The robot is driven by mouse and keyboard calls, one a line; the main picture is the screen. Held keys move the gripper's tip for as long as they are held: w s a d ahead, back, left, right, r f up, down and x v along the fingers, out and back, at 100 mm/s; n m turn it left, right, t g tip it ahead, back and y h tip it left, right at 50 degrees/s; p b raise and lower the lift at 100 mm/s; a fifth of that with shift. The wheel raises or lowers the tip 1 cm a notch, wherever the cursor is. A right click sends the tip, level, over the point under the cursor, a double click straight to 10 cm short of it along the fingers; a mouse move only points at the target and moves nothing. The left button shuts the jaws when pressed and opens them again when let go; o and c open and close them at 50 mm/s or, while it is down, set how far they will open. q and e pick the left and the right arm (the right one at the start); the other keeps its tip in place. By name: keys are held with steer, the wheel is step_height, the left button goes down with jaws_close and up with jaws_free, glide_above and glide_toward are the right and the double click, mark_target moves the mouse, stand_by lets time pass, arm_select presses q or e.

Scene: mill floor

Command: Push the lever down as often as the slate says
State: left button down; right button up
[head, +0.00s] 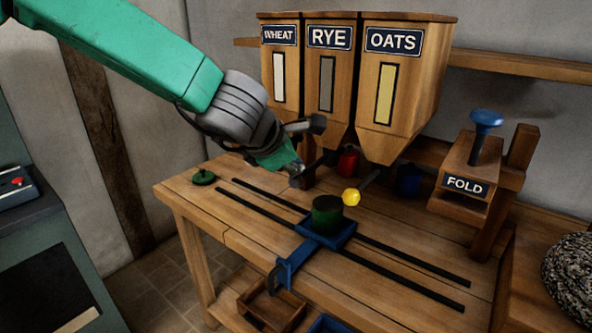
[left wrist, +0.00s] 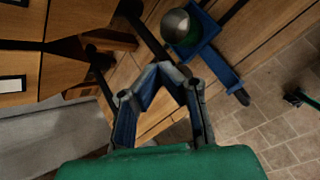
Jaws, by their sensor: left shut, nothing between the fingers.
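Under the oats hopper (head: 393,90) a dark lever with a yellow knob (head: 351,197) sticks out toward the front. Another dark lever (head: 320,163) shows under the rye hopper (head: 326,90). No slate with a number shows in either view. My left gripper (head: 295,174) is shut and empty, below the wheat hopper (head: 280,85) and left of the yellow knob, apart from it. In the left wrist view its fingers (left wrist: 163,72) meet at the tips, with the green cup (left wrist: 180,27) beyond them. My right gripper is not in view.
The green cup (head: 327,212) stands on a blue carriage (head: 340,240) across two dark rails. A green disc (head: 203,177) lies at the table's left. Red (head: 347,163) and blue (head: 408,181) containers stand behind. A FOLD press with a blue knob (head: 486,118) stands at right.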

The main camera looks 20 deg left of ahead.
mark_target(293, 178)
arm_select(q)
steer(key=shift+f+b, duration=1.5)
steer(key=shift+f, duration=0.35)
stand_by(1.1)
steer(key=shift+r, duration=0.1)
stand_by(0.4)
steer(key=shift+r+p, duration=2.95)
steer(key=shift+p, duration=0.1)
step_height(293, 178, up, 5)
steer(key=p, duration=0.5)
